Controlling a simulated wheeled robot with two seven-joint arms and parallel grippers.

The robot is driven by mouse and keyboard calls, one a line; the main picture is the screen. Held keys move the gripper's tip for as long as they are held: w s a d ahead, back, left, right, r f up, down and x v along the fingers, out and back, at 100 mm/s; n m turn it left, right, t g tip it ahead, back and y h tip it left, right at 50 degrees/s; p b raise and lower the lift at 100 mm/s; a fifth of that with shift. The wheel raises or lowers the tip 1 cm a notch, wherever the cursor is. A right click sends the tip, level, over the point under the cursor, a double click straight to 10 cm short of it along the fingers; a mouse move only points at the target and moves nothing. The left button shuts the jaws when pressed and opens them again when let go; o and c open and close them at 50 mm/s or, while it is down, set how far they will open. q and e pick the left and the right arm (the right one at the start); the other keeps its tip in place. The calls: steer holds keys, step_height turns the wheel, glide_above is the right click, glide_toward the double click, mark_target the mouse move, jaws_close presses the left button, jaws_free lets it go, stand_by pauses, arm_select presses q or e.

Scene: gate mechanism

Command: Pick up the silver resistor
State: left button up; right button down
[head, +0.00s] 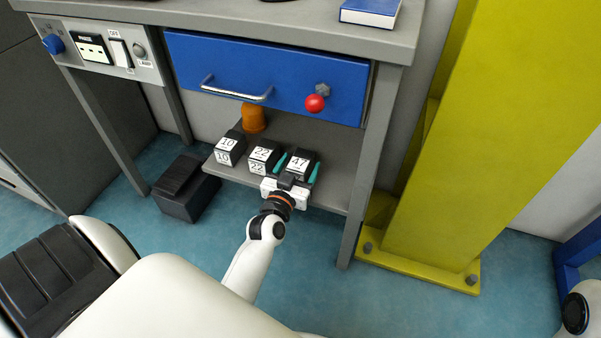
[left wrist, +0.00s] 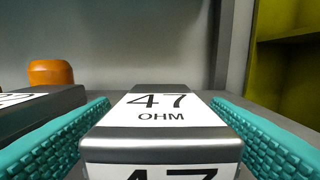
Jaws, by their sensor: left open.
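The resistor marked 47 (head: 302,160) is a dark block with white labels on the low shelf under the drawer. In the left wrist view the 47 OHM block (left wrist: 162,142) is close and centred, with a silvery-grey band along its front edge. My left gripper (head: 297,170) is open, with its teal fingers on either side of this block. Narrow gaps seem to show between fingers and block; I cannot tell whether either touches. The blocks marked 22 (head: 263,154) and 10 (head: 231,147) stand to its left. My right gripper is not in view.
An orange cylinder (head: 253,118) stands behind the blocks on the shelf (head: 325,195). The blue drawer (head: 265,75) with its handle and red knob (head: 314,103) is above. A grey table leg (head: 360,190) and a yellow column (head: 480,130) stand right. A black pedal box (head: 186,190) is on the floor.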

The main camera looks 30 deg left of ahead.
arm_select(q)
steer(key=shift+w+a, duration=0.15)
steer(key=shift+w, duration=0.45)
steer(key=shift+r, duration=0.1)
steer(key=c, duration=1.3)
